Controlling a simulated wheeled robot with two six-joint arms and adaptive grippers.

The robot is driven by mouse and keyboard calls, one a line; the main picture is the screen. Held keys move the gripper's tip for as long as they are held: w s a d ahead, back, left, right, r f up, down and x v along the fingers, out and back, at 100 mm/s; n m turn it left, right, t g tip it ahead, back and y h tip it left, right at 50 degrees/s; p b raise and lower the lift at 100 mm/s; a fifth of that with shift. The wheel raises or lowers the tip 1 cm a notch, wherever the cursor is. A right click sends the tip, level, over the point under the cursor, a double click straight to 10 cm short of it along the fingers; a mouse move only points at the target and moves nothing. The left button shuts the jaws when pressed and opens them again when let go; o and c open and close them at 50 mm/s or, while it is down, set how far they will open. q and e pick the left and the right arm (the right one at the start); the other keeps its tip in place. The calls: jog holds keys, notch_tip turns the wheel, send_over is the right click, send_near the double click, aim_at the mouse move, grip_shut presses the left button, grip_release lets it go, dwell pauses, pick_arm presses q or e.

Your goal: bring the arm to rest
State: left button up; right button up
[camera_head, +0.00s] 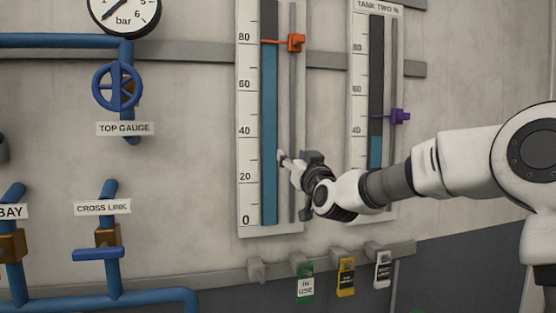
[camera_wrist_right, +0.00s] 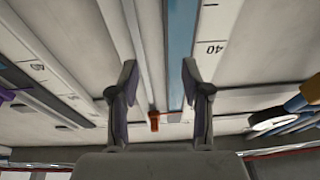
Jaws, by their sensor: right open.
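My right arm (camera_head: 440,167) reaches in from the right in the head view, in front of the wall. Its gripper (camera_head: 282,158) is beside the lower half of the left tank gauge (camera_head: 252,150), between the 20 and 40 marks in the picture. In the right wrist view the gripper (camera_wrist_right: 160,70) has its two fingers apart with nothing held between them. The gauge's blue column (camera_wrist_right: 180,45) and its rail show beyond the fingers. I cannot tell whether a fingertip touches the gauge. My left gripper is not in view.
An orange pointer (camera_head: 295,42) sits high on the left gauge's rail. A purple pointer (camera_head: 399,117) is on the second gauge (camera_head: 357,120). Blue pipes with a handwheel (camera_head: 117,87) are at left. Tags, including a green one (camera_head: 305,285), hang from a low rail.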

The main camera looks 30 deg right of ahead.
jog(key=w+a+f+n+g+y, duration=0.1)
jog(key=a+f+g, duration=0.15)
jog(key=f, duration=1.05)
jog(key=w+a+f+n+g+y, duration=0.1)
jog(key=w+a+f+g, duration=0.15)
jog(key=f, duration=0.95)
jog(key=s+a+f+g+y, duration=0.15)
jog(key=s+f, duration=0.25)
jog(key=f, duration=0.6)
jog(key=s+a+f+g, duration=0.3)
jog(key=f, duration=0.7)
jog(key=s+a+f+g, duration=0.2)
jog(key=s+f, duration=0.5)
jog(key=f, duration=0.2)
jog(key=s+a+f+g, duration=0.2)
jog(key=s+f+g, duration=0.1)
jog(key=s+f, duration=0.5)
jog(key=s+a+f+g, duration=0.1)
jog(key=s+f+g, duration=0.3)
jog(key=s, duration=0.7)
jog(key=s+a+f+g, duration=0.1)
jog(key=s+f+g, duration=0.1)
jog(key=s+f, duration=0.65)
jog(key=s+f+b, duration=0.3)
jog(key=f+b, duration=0.7)
jog(key=b, duration=0.3)
jog(key=shift+s, duration=0.4)
